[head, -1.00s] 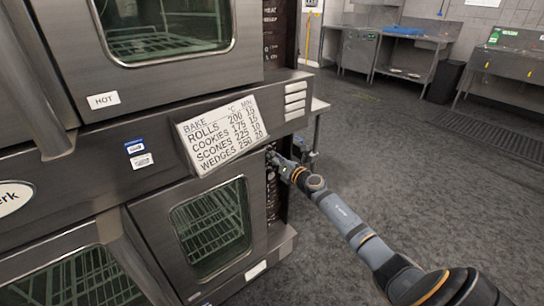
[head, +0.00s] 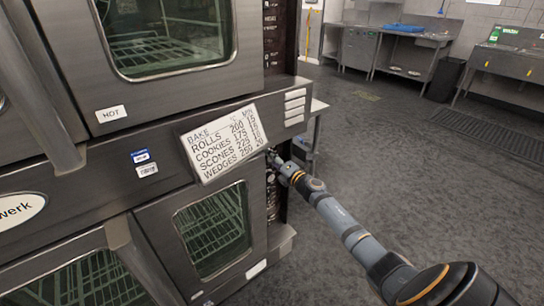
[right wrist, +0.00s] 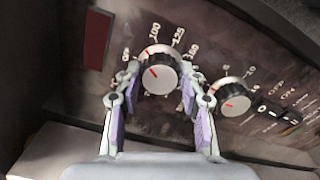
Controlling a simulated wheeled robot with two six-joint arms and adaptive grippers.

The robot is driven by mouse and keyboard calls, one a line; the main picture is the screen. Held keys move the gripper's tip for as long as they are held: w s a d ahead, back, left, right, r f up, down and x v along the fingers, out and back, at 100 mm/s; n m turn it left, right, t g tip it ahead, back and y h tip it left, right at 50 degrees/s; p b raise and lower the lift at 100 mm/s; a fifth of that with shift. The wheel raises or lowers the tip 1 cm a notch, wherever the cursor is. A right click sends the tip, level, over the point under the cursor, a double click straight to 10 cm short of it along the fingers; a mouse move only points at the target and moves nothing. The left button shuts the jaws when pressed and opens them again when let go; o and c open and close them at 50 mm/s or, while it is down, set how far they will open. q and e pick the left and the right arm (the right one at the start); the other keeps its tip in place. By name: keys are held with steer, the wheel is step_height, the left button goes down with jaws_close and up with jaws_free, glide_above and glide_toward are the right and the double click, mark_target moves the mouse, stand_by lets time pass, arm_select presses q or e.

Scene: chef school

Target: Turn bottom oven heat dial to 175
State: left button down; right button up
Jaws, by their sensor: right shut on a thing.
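The bottom oven's heat dial (right wrist: 160,76) is a round silver and black knob with a red mark, on a dark panel with numbers around it. In the right wrist view its red mark points to the upper left, roughly between OFF and 100. My right gripper (right wrist: 159,84) is shut on this dial, one finger on each side. In the head view my right gripper (head: 275,157) is at the bottom oven's narrow control panel (head: 271,198), and the dial is hidden there. My left gripper is not in view.
A second dial (right wrist: 233,98) and switches (right wrist: 275,112) sit close to the right of the heat dial. A bake card (head: 222,143) on the oven lists cookies at 175. The bottom oven door (head: 210,232) is shut. Open grey floor (head: 410,170) lies to the right.

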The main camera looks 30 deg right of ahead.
arm_select(q)
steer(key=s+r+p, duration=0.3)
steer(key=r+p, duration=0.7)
steer(key=p, duration=0.1)
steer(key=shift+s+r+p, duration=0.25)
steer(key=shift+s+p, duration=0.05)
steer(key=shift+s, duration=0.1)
arm_select(e)
steer(key=shift+m, duration=12.9)
steer(key=o, duration=1.2)
steer(key=shift+c, duration=0.2)
